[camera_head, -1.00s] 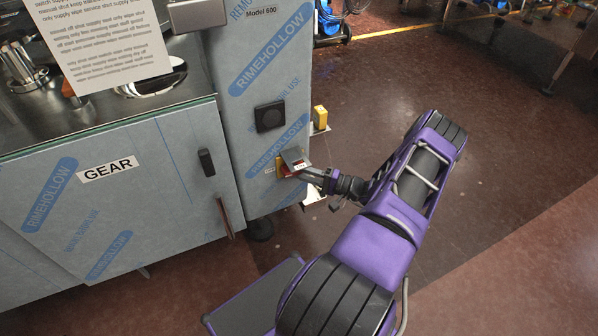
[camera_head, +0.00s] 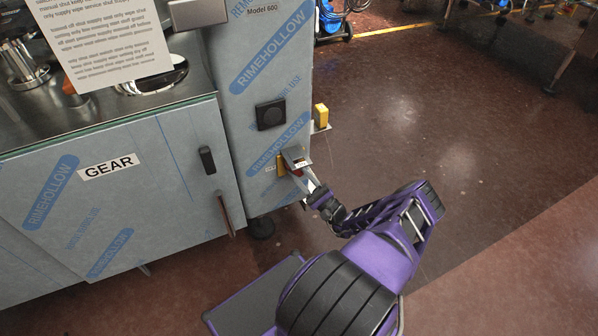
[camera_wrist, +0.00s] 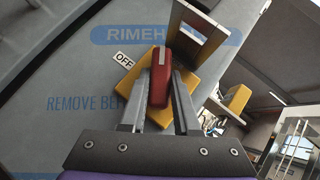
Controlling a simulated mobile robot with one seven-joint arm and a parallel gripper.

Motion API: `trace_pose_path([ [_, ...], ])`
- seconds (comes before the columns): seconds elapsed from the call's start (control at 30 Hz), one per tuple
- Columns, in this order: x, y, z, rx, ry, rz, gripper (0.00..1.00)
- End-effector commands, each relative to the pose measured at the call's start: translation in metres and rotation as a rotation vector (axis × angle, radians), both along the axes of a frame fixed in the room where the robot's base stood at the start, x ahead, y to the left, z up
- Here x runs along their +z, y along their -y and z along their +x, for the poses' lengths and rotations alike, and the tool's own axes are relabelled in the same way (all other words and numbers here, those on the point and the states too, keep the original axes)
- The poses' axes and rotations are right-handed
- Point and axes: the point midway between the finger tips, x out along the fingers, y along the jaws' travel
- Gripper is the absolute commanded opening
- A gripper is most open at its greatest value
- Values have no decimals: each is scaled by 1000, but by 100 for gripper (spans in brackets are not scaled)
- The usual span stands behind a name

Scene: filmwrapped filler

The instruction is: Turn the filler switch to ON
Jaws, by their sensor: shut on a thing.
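The filler switch has a red handle (camera_wrist: 160,78) on a yellow square plate (camera_wrist: 207,99), with a small OFF label (camera_wrist: 123,60) beside it in the wrist view. My gripper (camera_wrist: 160,98) is shut on the red handle, one finger on each side. The plate sits tilted in the wrist picture. Any ON label is hidden.
A yellow box (camera_head: 320,116) juts out at the machine's right side. The floor (camera_head: 440,110) to the right is mostly clear.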

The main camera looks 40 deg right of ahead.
Motion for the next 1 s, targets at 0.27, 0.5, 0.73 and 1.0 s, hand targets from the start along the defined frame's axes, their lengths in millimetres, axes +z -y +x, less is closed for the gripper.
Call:
trace_pose_path([
  [0.27, -2, -3, 0, -1, 60, 252, 0],
  [0.5, -2, -5, 1, -1, 101, 427, 0],
  [0.73, -2, -6, 1, -1, 127, 535, 0],
  [1.0, -2, -6, 1, -1, 141, 588, 0],
])
